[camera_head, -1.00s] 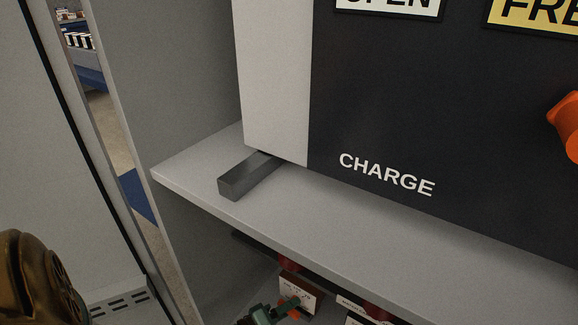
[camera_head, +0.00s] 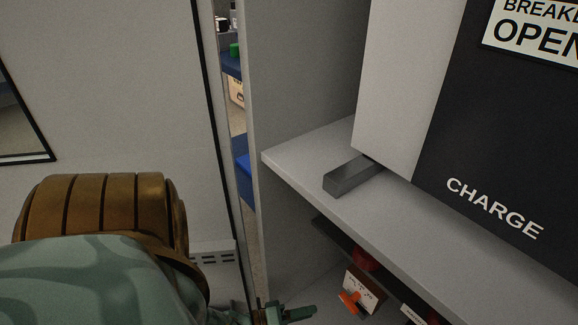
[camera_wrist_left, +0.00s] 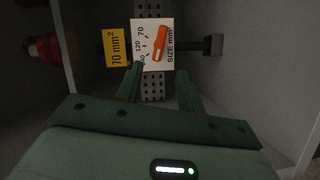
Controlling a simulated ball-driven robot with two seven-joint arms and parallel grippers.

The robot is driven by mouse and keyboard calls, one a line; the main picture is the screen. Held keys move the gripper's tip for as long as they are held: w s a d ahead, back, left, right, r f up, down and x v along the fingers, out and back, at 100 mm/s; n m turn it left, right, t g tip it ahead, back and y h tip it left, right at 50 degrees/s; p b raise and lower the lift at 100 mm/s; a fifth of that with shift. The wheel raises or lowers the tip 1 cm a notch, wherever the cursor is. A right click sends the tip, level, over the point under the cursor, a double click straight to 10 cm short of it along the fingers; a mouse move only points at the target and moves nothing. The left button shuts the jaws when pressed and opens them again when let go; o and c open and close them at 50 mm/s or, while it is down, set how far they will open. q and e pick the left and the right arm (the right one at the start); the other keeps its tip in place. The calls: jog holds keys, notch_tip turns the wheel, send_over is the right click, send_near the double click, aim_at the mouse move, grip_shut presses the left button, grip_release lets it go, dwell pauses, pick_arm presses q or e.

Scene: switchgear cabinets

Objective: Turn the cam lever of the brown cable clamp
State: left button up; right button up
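My left gripper (camera_head: 285,314) is low in the head view, just left of a white box with an orange pointer knob (camera_head: 351,303) under the shelf. In the left wrist view its two green fingers (camera_wrist_left: 159,90) are apart with nothing between them. Beyond them the orange knob (camera_wrist_left: 160,43) sits on a white dial plate marked SIZE mm² (camera_wrist_left: 170,23). A yellow 70 mm² label (camera_wrist_left: 117,48) is beside the plate. A dark T-shaped piece (camera_wrist_left: 212,45) sticks out on the plate's other side. I cannot make out a brown clamp or its cam lever. My right gripper is not in view.
A grey shelf (camera_head: 300,160) with a dark bar (camera_head: 350,176) lies above the box. The black CHARGE panel (camera_head: 500,150) stands over it. A red part shows above the box (camera_head: 364,259) and in the wrist view (camera_wrist_left: 42,48). Cabinet walls close in the sides.

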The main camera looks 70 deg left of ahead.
pick_arm(q)
jog(key=shift+s+a+r, duration=0.1)
jog(key=shift+s+a, duration=0.05)
jog(key=shift+s, duration=0.65)
jog(key=shift+s+a, duration=0.1)
jog(key=shift+s, duration=0.65)
